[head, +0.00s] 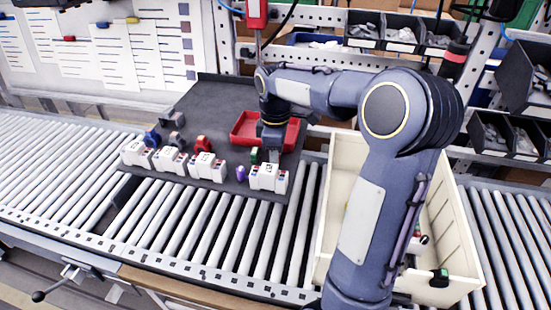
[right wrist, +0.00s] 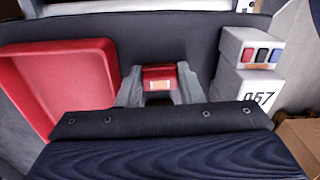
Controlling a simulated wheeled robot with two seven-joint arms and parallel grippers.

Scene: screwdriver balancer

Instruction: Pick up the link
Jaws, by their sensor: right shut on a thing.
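My right gripper (head: 273,154) is low over the dark board, just in front of the red tray. In the head view the gripper hides this piece. A white block (head: 268,178) with coloured marks stands just in front of the gripper. It shows in the right wrist view as the white block (right wrist: 248,65) marked 067, to the right of the fingers. My left gripper is not in view.
The dark board (head: 205,105) lies on the roller conveyor. The red tray (head: 243,130) stands behind the gripper. More white blocks (head: 206,166) line the front edge, with red, blue, green and purple pieces (head: 241,173) nearby. A cream bin (head: 458,220) stands right, partly behind my arm.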

